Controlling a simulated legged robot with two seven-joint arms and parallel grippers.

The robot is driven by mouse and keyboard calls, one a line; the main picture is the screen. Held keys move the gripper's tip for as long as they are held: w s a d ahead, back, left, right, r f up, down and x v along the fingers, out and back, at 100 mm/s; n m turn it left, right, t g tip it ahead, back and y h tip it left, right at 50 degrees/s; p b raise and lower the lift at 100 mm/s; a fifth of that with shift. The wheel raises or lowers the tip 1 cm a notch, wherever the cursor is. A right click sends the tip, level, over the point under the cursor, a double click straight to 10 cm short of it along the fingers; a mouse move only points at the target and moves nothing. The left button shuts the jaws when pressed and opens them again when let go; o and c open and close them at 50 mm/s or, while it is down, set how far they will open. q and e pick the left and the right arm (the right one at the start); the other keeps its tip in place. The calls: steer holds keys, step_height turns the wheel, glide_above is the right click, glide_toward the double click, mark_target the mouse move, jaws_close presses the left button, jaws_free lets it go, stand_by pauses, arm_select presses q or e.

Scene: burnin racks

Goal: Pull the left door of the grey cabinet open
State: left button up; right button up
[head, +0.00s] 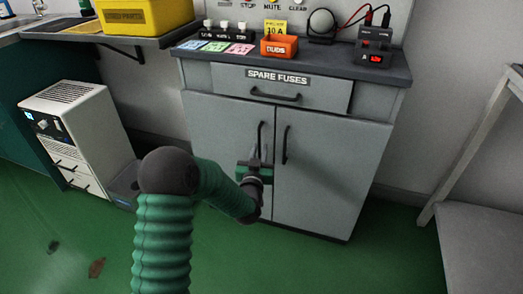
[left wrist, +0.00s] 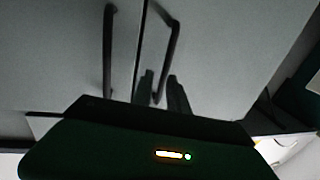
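The grey cabinet (head: 335,165) stands ahead with its left door (head: 220,135) and right door (head: 325,165) both shut. The left door has a black vertical bar handle (head: 261,135); the right door's handle (head: 285,145) is just beside it. My left gripper (head: 256,158) is in front of the left door, at the lower part of its handle. In the left wrist view my fingers (left wrist: 162,90) are apart, with the left door's handle (left wrist: 173,50) running down between them. Contact cannot be told. The right door's handle (left wrist: 108,50) is outside the fingers. My right gripper is out of view.
Above the doors is a shut drawer (head: 281,88) labelled SPARE FUSES. The top (head: 225,60) carries an orange bin (head: 279,45) and a meter (head: 374,47). A white unit (head: 80,135) stands left, a grey bench (head: 485,230) right. Green floor in front is mostly clear.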

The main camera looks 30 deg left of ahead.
mark_target(259, 145)
arm_select(q)
steer(key=w+a, duration=0.2)
steer(key=w+a+b, duration=0.1)
steer(key=shift+w+f, duration=0.35)
steer(key=shift+w, duration=0.05)
steer(key=shift+d+r, duration=0.2)
steer(key=shift+d, duration=0.15)
steer(key=shift+c, duration=0.8)
jaws_close()
steer(key=shift+s+f, duration=0.1)
